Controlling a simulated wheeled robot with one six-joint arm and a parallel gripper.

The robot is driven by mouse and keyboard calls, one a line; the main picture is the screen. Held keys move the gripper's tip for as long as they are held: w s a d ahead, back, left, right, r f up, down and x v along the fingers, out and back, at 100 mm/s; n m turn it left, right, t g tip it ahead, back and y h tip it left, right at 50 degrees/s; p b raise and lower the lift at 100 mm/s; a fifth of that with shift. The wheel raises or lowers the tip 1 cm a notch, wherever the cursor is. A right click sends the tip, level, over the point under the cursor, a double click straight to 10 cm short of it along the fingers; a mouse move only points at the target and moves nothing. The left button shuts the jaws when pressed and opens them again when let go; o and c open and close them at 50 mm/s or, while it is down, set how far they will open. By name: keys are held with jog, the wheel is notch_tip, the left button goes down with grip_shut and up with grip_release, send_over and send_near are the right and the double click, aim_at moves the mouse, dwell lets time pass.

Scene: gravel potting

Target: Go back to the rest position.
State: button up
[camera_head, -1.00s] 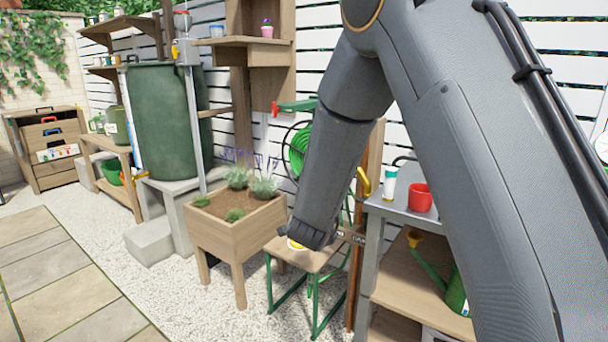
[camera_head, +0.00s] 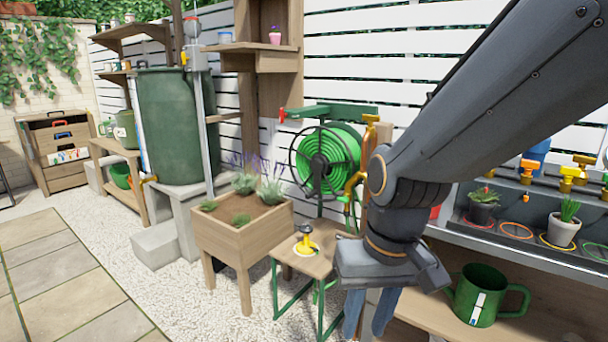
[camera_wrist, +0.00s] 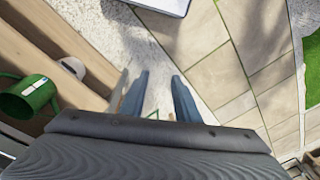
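My gripper (camera_head: 368,316) hangs at the right of the head view, in front of the potting bench, with its blue-grey fingers pointing down. In the wrist view my gripper's two fingers (camera_wrist: 158,95) stand apart with nothing between them, and gravel and paving show beyond. No held object shows in either view.
A small stool (camera_head: 318,265) bearing a yellow-and-black item (camera_head: 306,240) stands left of my gripper, beside the wooden planter (camera_head: 245,235). The bench's lower shelf (camera_head: 530,318) holds a green mug-like can (camera_head: 480,296). Several small pots stand above. Paving (camera_head: 60,275) at left is clear.

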jog(key=s+d+r+m+h+p, duration=0.1)
jog(key=s+d+r+p, duration=0.2)
jog(key=d+r+p, duration=0.4)
jog(key=shift+d+r+g+p, duration=0.4)
jog(key=shift+d+p, duration=0.95)
jog(key=shift+p, duration=2.4)
